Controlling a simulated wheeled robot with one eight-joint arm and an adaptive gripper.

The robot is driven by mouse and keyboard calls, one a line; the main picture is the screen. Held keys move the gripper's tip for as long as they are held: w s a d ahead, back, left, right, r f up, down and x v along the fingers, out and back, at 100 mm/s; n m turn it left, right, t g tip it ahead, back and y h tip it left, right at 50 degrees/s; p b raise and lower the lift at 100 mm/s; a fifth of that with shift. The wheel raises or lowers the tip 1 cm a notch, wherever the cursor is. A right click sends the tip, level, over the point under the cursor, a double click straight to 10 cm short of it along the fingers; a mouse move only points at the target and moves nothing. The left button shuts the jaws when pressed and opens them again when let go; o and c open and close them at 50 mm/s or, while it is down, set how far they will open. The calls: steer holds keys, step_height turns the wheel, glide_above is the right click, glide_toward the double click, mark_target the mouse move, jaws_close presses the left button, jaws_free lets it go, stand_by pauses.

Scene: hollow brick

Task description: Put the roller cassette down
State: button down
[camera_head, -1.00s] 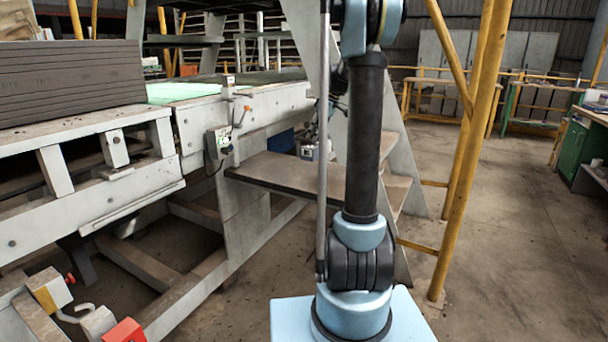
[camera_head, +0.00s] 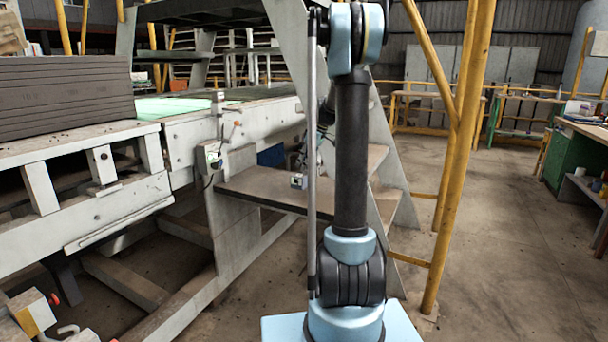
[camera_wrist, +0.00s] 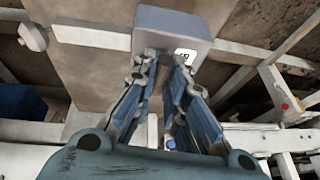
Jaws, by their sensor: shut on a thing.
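The roller cassette (camera_wrist: 172,28) is a grey box with a small white label in the wrist view. My gripper (camera_wrist: 168,62) is shut on its near side. In the head view the cassette (camera_head: 298,181) is small, just left of my arm's dark column, over the brown step plate (camera_head: 250,188) near its front edge. My gripper (camera_head: 301,160) is partly hidden there by the arm and a thin rod. The plate (camera_wrist: 90,75) also fills the background behind the cassette in the wrist view. I cannot tell whether the cassette touches it.
A pale machine frame with a small control box (camera_head: 209,155) stands left of the plate. A stack of dark boards (camera_head: 65,92) lies on the frame at the far left. A sloping grey stair side and yellow posts (camera_head: 455,170) stand right of my arm. Open floor lies further right.

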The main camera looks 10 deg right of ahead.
mark_target(304, 173)
steer(key=shift+f, duration=1.9)
steer(key=c, duration=1.6)
jaws_free()
steer(key=shift+s, duration=0.1)
steer(key=shift+c, duration=0.2)
